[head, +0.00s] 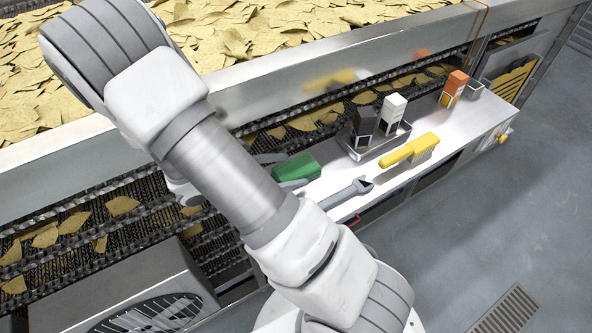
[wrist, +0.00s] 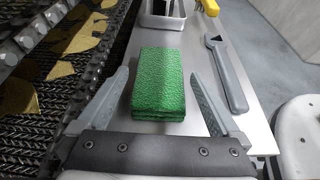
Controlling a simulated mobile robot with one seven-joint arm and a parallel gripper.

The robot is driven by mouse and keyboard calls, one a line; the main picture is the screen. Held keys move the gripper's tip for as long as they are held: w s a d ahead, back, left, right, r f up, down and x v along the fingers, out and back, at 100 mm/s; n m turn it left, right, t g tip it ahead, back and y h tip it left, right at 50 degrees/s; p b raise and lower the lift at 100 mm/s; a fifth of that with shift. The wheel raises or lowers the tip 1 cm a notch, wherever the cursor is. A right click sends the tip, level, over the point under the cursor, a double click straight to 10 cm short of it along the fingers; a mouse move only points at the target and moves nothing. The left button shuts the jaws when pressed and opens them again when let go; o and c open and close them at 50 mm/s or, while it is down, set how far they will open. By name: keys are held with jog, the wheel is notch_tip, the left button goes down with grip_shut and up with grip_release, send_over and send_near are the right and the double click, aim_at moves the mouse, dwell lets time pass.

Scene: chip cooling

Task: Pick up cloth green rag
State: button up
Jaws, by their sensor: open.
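The green cloth rag (head: 297,171) is a folded, textured block lying on the metal shelf beside the conveyor. In the wrist view the rag (wrist: 159,84) lies flat between the two spread fingers of my gripper (wrist: 160,100), with a gap on each side. My gripper is open and empty. In the head view my arm hides most of the gripper, and only parts of the fingers show beside the rag.
A grey wrench (wrist: 227,72) lies right of the rag. A yellow brush (head: 410,149) and a metal tray (head: 372,147) with dark and white items stand farther along the shelf (head: 440,165). An orange-topped item (head: 455,86) is at the far end. Chips lie on the conveyor at left.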

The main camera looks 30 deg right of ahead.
jog(key=shift+x, duration=1.45)
jog(key=shift+a, duration=0.1)
jog(key=c, duration=1.2)
